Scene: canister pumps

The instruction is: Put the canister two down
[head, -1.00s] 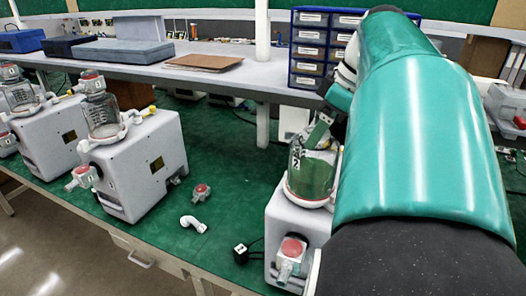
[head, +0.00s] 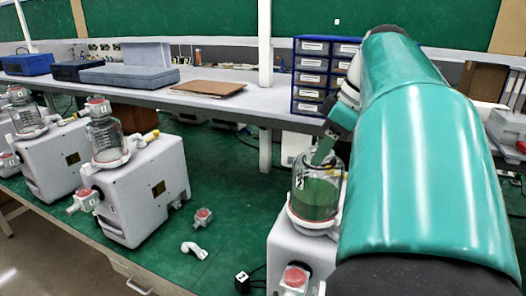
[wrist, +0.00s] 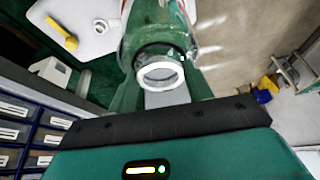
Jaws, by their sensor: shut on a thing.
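Canister two (head: 317,197) is a clear glass jar with a "2" on its side. It stands upright at the white collar (head: 312,228) on top of the right-hand pump (head: 288,245). I cannot tell whether its base rests fully on the collar. My gripper (head: 326,149) is at the jar's neck and shut on it. In the wrist view the jar (wrist: 160,42) shows with its white-rimmed mouth toward the camera, between the finger parts (wrist: 165,97). My arm hides the right side of the jar and pump.
A loose red-capped fitting (head: 203,216), a white elbow (head: 194,250) and a small black plug (head: 242,282) lie between. Blue drawers (head: 310,75) stand behind.

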